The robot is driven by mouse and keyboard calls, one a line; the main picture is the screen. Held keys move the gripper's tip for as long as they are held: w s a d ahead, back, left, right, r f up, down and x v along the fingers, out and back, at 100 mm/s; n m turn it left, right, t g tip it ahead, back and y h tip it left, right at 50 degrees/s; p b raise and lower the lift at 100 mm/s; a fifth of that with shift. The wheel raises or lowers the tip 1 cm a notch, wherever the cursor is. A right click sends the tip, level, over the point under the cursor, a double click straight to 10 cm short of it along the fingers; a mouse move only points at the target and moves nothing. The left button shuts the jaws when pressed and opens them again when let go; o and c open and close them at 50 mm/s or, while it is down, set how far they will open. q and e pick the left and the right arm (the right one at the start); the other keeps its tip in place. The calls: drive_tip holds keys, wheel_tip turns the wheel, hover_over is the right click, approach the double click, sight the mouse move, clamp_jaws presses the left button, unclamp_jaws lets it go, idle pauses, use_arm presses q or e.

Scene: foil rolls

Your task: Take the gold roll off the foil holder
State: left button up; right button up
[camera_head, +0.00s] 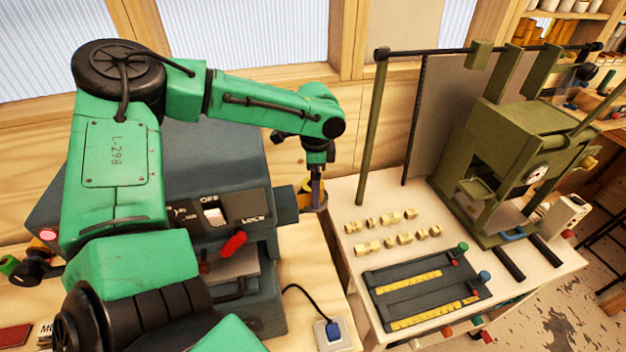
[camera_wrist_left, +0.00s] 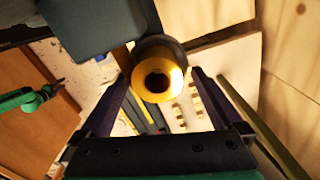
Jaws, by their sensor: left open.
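The gold roll (camera_wrist_left: 158,98) shows end-on in the left wrist view, a yellow ring with a dark hole. It sits against the dark end of the foil holder (camera_wrist_left: 160,44). In the head view the gold roll (camera_head: 305,186) is a small yellow patch, partly hidden, at the holder (camera_head: 284,204) on the machine's right side. My left gripper (camera_head: 318,188) points down there. In the left wrist view its open fingers (camera_wrist_left: 160,76) lie on either side of the roll; contact cannot be told. A small green arm, seemingly my right, shows at the wrist view's left; its jaws are too small to read.
The blue-grey machine (camera_head: 195,165) stands left of the holder, close to my arm. A white table (camera_head: 352,200) to the right carries several small yellow blocks (camera_head: 390,238), a dark tray (camera_head: 420,285) and an olive press (camera_head: 520,150). The wooden wall is close behind.

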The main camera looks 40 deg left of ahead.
use_arm(q)
drive_tip(key=shift+s+d, duration=0.1)
drive_tip(key=shift+s, duration=0.05)
drive_tip(key=shift+f, duration=0.1)
drive_tip(key=c, duration=1.5)
